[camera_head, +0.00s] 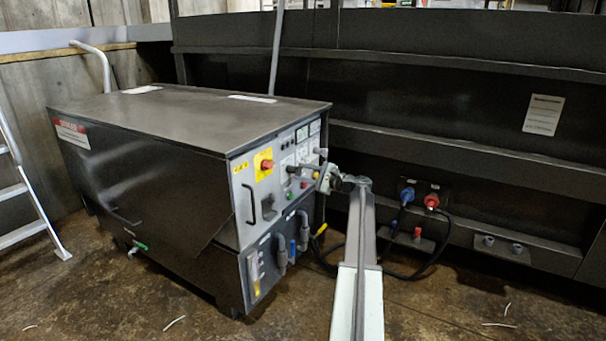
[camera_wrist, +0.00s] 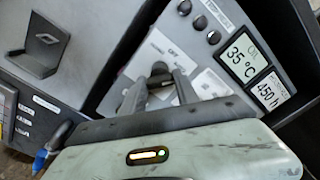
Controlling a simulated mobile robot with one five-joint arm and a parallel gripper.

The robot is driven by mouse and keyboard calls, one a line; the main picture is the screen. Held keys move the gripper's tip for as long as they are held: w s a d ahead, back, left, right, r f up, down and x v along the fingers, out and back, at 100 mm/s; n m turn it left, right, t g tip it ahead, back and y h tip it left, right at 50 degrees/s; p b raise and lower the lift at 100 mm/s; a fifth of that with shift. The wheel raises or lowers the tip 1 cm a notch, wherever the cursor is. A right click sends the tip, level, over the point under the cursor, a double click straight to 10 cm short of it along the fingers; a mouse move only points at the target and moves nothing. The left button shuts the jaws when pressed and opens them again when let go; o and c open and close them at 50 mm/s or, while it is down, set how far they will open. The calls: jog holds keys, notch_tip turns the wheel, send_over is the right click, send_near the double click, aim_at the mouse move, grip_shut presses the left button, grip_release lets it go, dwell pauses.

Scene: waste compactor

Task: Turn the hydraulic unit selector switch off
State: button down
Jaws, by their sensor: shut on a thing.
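The hydraulic unit (camera_head: 150,160) is a dark metal cabinet with a grey control panel (camera_head: 248,215) on its right face. My gripper (camera_head: 298,172) reaches the panel from the right. In the wrist view, my gripper (camera_wrist: 162,84) is shut on the dark selector switch (camera_wrist: 160,69) on a white label plate. The word OFF shows on the plate above the switch. The fingers hide most of the knob, so I cannot tell which way it points. In the head view the switch is hidden behind my gripper.
A red switch on a yellow plate (camera_head: 265,165) and a black handle (camera_head: 250,203) are left of my gripper. Displays reading 35 °C (camera_wrist: 243,57) and 450 h (camera_wrist: 268,92) are close by. Cables (camera_head: 432,262) run along the dark wall. A ladder (camera_head: 28,200) stands at left.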

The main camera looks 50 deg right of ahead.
jog(key=shift+a+n, duration=0.1)
jog(key=shift+n, duration=3.5)
jog(key=c, duration=0.9)
grip_release()
jog(key=v, duration=0.7)
jog(key=shift+s, duration=0.4)
